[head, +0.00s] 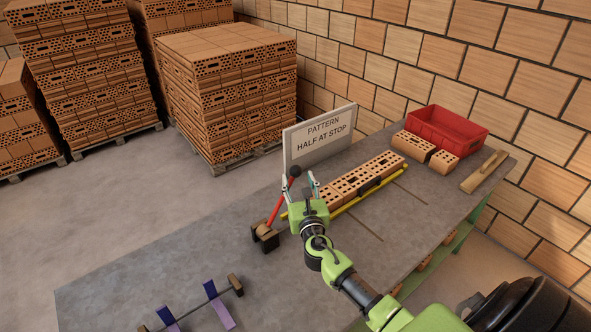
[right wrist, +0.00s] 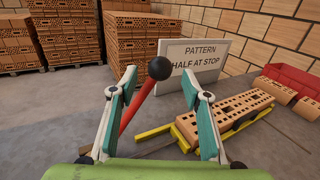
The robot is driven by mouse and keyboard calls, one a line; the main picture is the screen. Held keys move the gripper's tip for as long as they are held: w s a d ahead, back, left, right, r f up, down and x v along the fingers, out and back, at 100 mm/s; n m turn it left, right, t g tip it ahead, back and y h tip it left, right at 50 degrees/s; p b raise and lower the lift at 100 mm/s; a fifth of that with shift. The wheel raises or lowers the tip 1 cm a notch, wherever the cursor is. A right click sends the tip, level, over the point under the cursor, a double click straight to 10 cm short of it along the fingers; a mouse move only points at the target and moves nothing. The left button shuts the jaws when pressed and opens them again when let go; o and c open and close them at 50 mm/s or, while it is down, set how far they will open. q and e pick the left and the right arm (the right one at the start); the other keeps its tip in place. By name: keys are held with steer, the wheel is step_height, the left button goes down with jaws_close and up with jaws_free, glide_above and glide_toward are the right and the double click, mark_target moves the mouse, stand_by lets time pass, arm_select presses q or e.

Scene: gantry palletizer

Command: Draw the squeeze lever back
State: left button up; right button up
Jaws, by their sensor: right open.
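The squeeze lever is a red rod (head: 277,206) with a black ball knob (head: 295,171), rising tilted from a dark base block (head: 264,236) on the grey table. In the right wrist view the knob (right wrist: 159,68) shows in the gap between my fingertips, and the red rod (right wrist: 133,112) runs down behind the left finger. My right gripper (head: 299,184) is open and empty beside the lever; the right wrist view shows its two teal-and-white fingers (right wrist: 158,84) spread apart. I cannot tell how far the knob is beyond the fingertips. My left gripper is not in view.
A row of perforated bricks (head: 352,184) lies by yellow rails (head: 370,191). A sign (head: 319,139) reading "PATTERN HALF AT STOP" stands behind. A red crate (head: 446,134) is at the far right. A bar with purple plates (head: 218,304) lies front left.

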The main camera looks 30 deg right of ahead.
mark_target(297, 175)
steer(key=x, duration=0.4)
steer(key=shift+w+d, duration=0.1)
steer(key=shift+w, duration=0.2)
steer(key=shift+w+d, duration=0.1)
steer(key=shift+w, duration=0.1)
steer(key=c, duration=1.1)
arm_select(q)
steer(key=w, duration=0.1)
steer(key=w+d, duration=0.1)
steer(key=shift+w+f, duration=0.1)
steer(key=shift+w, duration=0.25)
arm_select(e)
jaws_close()
